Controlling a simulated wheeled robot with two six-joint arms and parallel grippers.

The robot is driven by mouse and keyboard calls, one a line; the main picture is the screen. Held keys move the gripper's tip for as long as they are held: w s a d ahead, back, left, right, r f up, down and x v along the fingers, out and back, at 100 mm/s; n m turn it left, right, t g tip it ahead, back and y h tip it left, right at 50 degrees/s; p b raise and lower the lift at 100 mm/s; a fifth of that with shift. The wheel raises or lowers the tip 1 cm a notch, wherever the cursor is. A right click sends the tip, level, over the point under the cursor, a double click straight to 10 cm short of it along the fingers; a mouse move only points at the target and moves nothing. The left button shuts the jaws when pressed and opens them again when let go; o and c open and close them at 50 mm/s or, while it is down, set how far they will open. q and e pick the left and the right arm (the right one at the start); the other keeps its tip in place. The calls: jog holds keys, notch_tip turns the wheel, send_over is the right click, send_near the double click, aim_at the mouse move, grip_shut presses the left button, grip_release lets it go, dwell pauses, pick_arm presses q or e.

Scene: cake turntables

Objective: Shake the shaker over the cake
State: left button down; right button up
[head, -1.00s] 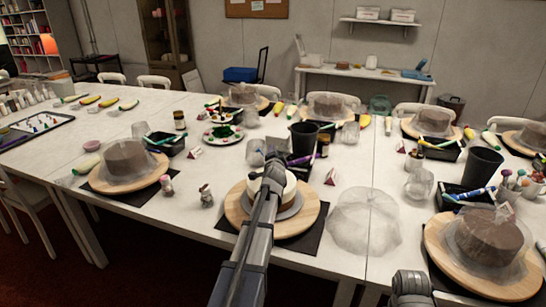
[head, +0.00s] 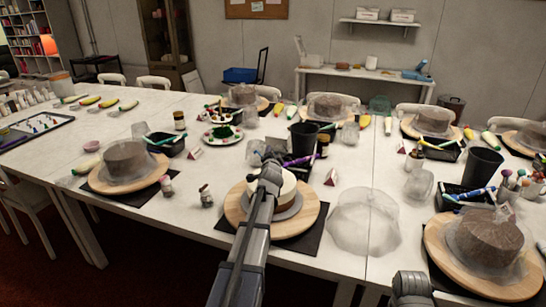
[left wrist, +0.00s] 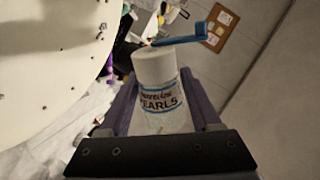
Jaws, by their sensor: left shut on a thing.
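My left gripper (head: 271,170) is over the white-topped cake (head: 289,190) in the middle of the table. In the left wrist view, my left gripper (left wrist: 157,95) is shut on a clear shaker (left wrist: 158,100) with a white cap and a blue "PEARLS" label. The cake's pale top (left wrist: 50,50) fills the left side of that view, apart from the shaker, with several small dark specks on it. The cake sits on a round wooden turntable (head: 312,214). In the head view the gripper hides most of the shaker.
A clear dome cover (head: 363,222) stands right of the turntable. Two small jars (head: 206,196) (head: 167,186) stand to the left. A black cup (head: 303,138) and a black tray with tubes (head: 300,160) lie behind the cake. Covered cakes (head: 487,240) stand on other turntables.

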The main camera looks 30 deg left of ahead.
pick_arm(q)
jog(key=shift+s+a+f, duration=0.1)
jog(key=shift+f, duration=0.05)
jog(key=shift+a+n, duration=0.1)
jog(key=shift+n, duration=0.3)
jog(key=shift+r, duration=0.2)
jog(key=shift+w+d+r+p, duration=0.35)
jog(key=shift+d+r+p, duration=0.1)
jog(key=shift+r+p, duration=0.25)
jog(key=shift+f, duration=0.2)
jog(key=shift+s+a+f+b, duration=0.4)
jog(key=shift+f+b, duration=0.25)
jog(key=shift+b, duration=0.1)
jog(key=shift+a+r+n+t, duration=0.1)
jog(key=shift+r+n+t, duration=0.1)
jog(key=shift+n+t, duration=0.1)
jog(key=shift+s, duration=0.1)
